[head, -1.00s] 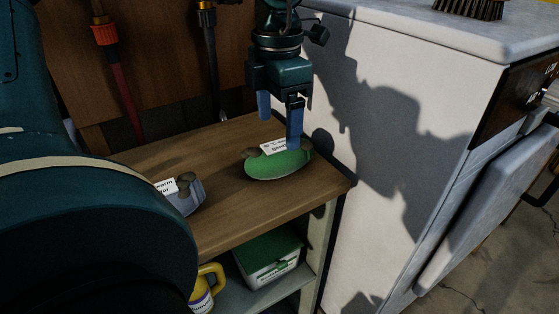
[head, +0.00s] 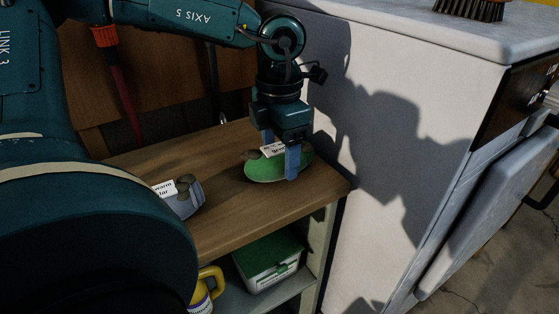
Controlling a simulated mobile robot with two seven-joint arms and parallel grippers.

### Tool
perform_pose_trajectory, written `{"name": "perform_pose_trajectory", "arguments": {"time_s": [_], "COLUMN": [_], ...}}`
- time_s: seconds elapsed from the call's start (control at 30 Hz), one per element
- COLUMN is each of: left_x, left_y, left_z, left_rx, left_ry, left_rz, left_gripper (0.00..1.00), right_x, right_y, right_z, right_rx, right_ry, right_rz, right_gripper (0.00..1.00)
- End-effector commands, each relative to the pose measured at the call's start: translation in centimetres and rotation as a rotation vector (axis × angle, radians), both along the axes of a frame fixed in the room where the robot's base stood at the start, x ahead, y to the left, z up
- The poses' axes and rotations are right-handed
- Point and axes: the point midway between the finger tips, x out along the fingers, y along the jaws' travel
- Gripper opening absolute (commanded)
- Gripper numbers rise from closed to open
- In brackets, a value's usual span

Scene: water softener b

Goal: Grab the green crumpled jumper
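A green rounded bundle (head: 262,172) with a white label (head: 273,149) and a brown knob-like piece lies on the wooden shelf top (head: 232,208); it appears to be the green jumper. My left gripper (head: 279,157) points down over it. Its blue fingers are apart, the nearer one in front of the bundle's right part and the farther one behind it. I cannot tell whether the fingers touch it. My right gripper is not in view.
A grey-blue labelled bundle (head: 186,200) lies to the left on the same top. A white box with a green lid (head: 268,262) and a yellow-handled container (head: 207,287) stand on the shelf below. A white appliance (head: 420,120) stands close at the right.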

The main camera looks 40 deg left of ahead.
Motion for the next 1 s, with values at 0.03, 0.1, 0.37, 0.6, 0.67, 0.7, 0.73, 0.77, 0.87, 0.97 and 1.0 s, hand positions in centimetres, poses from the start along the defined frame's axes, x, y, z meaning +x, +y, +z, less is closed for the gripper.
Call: {"name": "perform_pose_trajectory", "arguments": {"time_s": [0.03,0.1,0.37,0.6,0.67,0.7,0.73,0.77,0.87,0.97,1.0], "left_x": [0.0,0.0,0.0,0.0,0.0,0.0,0.1,0.1,0.1,0.1,0.1], "left_y": [0.0,0.0,0.0,0.0,0.0,0.0,0.0,0.0,0.0,0.0,0.0], "left_z": [0.0,0.0,0.0,0.1,0.1,0.2,0.3,0.4,1.1,2.4,3.1], "left_rx": [0.0,0.0,0.0,0.001,0.001,0.001,0.0,0.001,0.001,0.001,0.001], "left_ry": [0.0,0.0,0.0,-0.001,-0.001,-0.001,-0.002,-0.003,-0.004,-0.006,-0.006], "left_rz": [0.0,0.0,0.0,0.0,0.0,0.0,0.0,0.0,0.0,0.001,0.001], "left_gripper": [0.61,0.56,0.34,0.28,0.28,0.28,0.28,0.28,0.28,0.28,0.28], "right_x": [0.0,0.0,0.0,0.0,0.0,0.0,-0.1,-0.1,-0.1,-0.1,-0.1], "right_y": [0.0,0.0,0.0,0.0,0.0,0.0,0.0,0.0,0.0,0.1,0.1], "right_z": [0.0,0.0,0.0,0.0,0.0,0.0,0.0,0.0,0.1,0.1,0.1], "right_rx": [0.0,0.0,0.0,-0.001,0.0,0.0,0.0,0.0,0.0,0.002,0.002], "right_ry": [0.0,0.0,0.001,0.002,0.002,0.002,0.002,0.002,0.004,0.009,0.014], "right_rz": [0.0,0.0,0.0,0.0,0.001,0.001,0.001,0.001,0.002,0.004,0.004], "right_gripper": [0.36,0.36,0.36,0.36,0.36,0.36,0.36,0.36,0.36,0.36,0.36]}}
